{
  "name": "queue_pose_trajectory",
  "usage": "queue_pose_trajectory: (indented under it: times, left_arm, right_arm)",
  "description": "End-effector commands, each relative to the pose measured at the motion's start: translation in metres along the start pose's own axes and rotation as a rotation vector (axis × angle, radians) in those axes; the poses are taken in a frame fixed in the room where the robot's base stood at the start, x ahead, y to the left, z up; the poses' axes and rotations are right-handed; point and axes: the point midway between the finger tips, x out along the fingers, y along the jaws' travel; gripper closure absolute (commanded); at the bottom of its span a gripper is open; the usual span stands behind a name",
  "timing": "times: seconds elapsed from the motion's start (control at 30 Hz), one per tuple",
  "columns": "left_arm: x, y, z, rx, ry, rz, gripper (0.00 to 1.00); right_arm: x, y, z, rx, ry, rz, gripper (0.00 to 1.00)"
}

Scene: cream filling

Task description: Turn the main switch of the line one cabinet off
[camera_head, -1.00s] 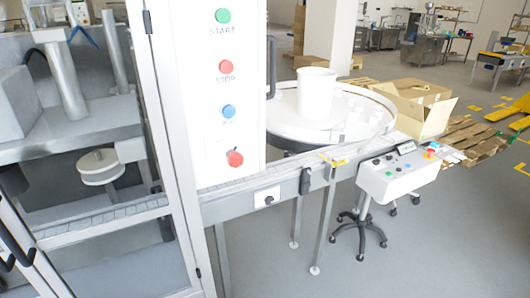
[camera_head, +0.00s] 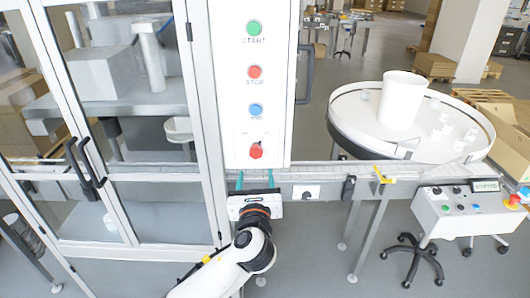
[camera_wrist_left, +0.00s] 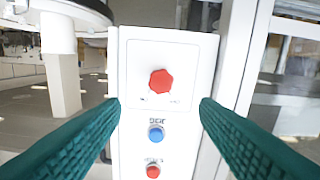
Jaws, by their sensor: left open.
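The white cabinet panel (camera_head: 231,120) stands upright in the head view. It carries a green START button (camera_head: 254,28), a red STOP button (camera_head: 254,72), a blue button (camera_head: 255,110) and, lowest, a red main switch knob (camera_head: 256,151). My left gripper (camera_head: 256,180) is just below the red knob, fingers pointing up toward it. In the left wrist view the knob (camera_wrist_left: 161,82) sits between and beyond the two spread green fingers (camera_wrist_left: 160,125), untouched. The picture there is inverted, with the blue button below the knob. My right gripper is not in view.
A glass-doored machine frame (camera_head: 205,120) with black handles stands left of the panel. A conveyor rail (camera_head: 340,172) runs right to a round table (camera_head: 345,125) holding a white tub (camera_head: 402,100). A white control console (camera_head: 470,212) stands at right.

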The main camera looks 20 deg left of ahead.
Motion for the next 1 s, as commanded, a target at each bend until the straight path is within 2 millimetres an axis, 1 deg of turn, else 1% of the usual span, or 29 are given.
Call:
queue_pose_trajectory:
  times: [0.1, 0.23, 0.4, 0.5, 0.6, 0.7, 0.97, 1.0]
  left_arm:
    - [0.022, -0.001, -0.003, 0.001, 0.000, -0.003, 0.44]
    - [0.050, 0.000, -0.003, -0.001, -0.002, -0.002, 0.44]
    - [0.081, 0.000, -0.002, -0.004, -0.003, -0.001, 0.44]
    - [0.094, 0.000, -0.001, -0.003, -0.003, -0.001, 0.44]
    - [0.103, 0.000, 0.000, -0.004, -0.003, 0.000, 0.44]
    - [0.107, 0.000, 0.001, -0.004, -0.004, 0.000, 0.44]
    - [0.108, 0.000, 0.001, -0.005, -0.004, 0.001, 0.44]
    - [0.107, 0.000, 0.001, -0.005, -0.004, 0.001, 0.49]
  right_arm:
    - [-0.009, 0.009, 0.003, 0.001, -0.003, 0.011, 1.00]
    - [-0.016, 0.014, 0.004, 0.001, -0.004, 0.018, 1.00]
    - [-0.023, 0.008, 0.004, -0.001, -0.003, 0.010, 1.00]
    - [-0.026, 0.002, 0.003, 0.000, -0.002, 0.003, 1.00]
    - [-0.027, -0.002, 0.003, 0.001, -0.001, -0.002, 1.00]
    - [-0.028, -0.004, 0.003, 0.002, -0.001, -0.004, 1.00]
    - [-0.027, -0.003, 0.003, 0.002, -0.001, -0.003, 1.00]
    - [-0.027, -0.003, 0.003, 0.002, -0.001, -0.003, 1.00]
